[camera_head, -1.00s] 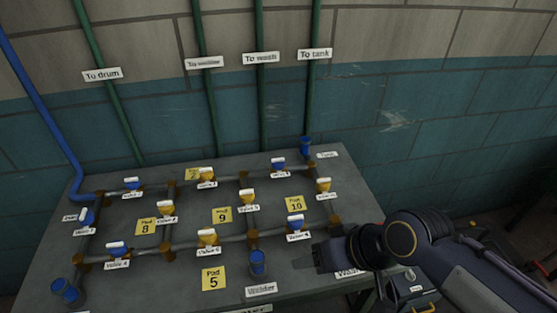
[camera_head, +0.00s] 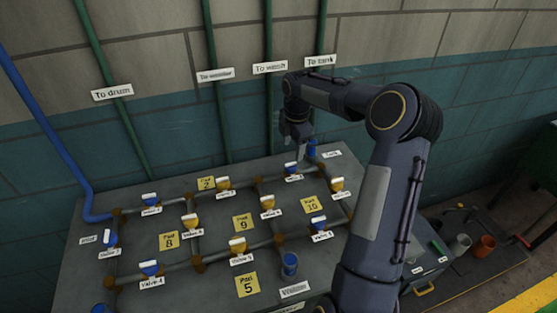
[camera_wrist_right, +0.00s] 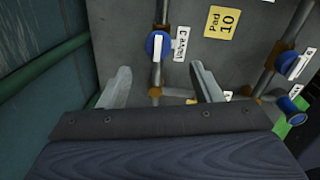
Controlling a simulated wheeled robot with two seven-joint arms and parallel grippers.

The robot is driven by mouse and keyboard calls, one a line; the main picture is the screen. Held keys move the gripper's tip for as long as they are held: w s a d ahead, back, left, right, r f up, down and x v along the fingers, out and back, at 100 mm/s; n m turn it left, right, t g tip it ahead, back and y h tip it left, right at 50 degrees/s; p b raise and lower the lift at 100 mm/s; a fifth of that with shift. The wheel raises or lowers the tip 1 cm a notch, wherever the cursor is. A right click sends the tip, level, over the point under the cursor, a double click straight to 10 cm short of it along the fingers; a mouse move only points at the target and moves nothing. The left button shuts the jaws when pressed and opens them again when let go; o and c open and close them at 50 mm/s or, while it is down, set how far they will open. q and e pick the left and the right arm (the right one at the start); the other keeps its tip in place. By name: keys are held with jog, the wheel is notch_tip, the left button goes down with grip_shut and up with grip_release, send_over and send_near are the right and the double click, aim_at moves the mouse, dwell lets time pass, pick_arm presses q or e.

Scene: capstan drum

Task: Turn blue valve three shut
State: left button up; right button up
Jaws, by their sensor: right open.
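Blue valve three (camera_head: 291,169), a blue body with a white handle, sits on the pipe at the back right of the grey table. In the right wrist view, valve three (camera_wrist_right: 158,45) has a label beside it reading valve 3, and its white handle lies roughly along the pipe. My left gripper is not in view.
Other blue valves (camera_head: 318,223) and yellow valves (camera_head: 337,185) stand on the grey pipe grid. Green pipes (camera_head: 211,100) run up the wall behind. Several containers (camera_head: 485,245) stand at the right.

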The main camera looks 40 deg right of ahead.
aim_at(291, 164)
jog(key=shift+w+d+f, duration=0.15)
jog(key=shift+f, duration=0.2)
jog(key=f, duration=0.2)
jog(key=f+p, duration=0.1)
jog(key=f, duration=0.4)
jog(key=shift+w+f, duration=0.2)
jog(key=shift+w, duration=0.05)
jog(key=c, duration=1)
